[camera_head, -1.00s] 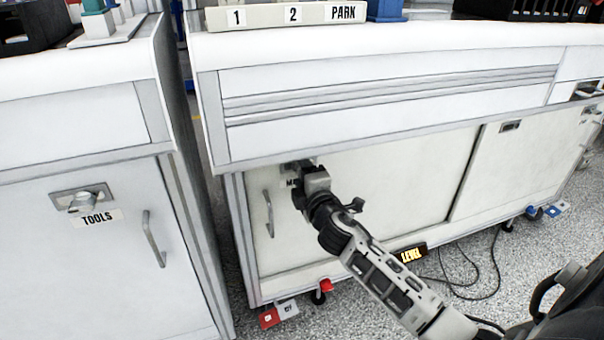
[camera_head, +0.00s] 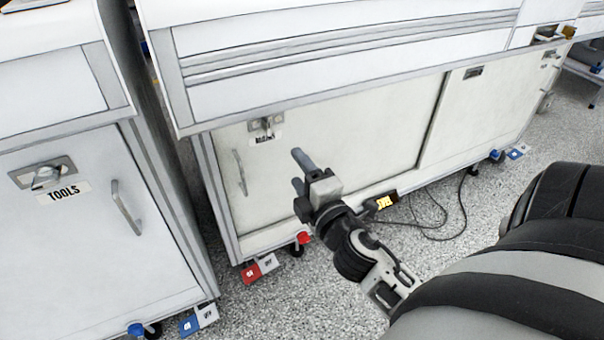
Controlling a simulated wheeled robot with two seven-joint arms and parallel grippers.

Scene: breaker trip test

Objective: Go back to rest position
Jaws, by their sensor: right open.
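My right gripper (camera_head: 299,171) is in the middle of the head view, at the end of my right arm, which comes in from the lower right. Its two fingers are apart and nothing is between them. It is in front of the pale cabinet door (camera_head: 350,130), to the lower right of a small metal latch (camera_head: 265,123) with a label under it. A gap shows between the gripper and the latch. My left gripper is out of view.
A cabinet marked TOOLS (camera_head: 65,192) with a bar handle (camera_head: 126,207) stands at left. A door handle (camera_head: 240,172) is left of my gripper. A yellow-lit LEVEL box (camera_head: 384,200), dark cables (camera_head: 445,225) and a red caster pedal (camera_head: 251,273) are low down. Speckled floor shows in front.

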